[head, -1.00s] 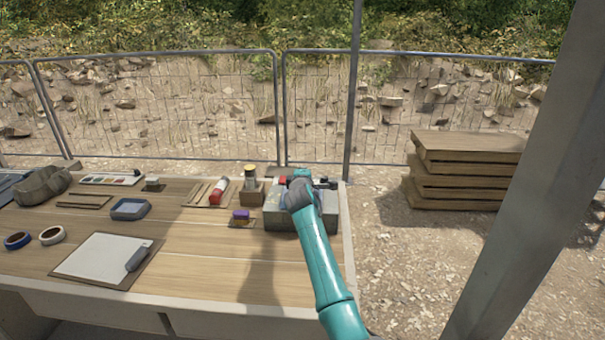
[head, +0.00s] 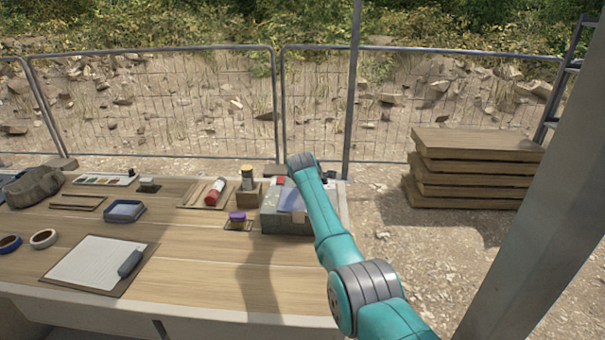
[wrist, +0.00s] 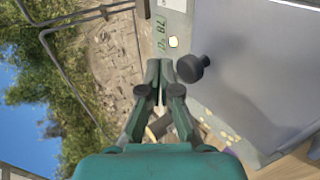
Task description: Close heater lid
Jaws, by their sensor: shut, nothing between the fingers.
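The heater is a grey box (head: 285,224) at the right end of the table. I cannot tell whether the lid is fully down. My gripper (wrist: 160,75) is shut and empty, its tips close beside the knob in the picture. Contact cannot be told. In the head view my arm hides the gripper.
A clipboard (head: 90,263) lies at the front left. The middle front of the table is clear. A metal post (head: 535,200) rises at right.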

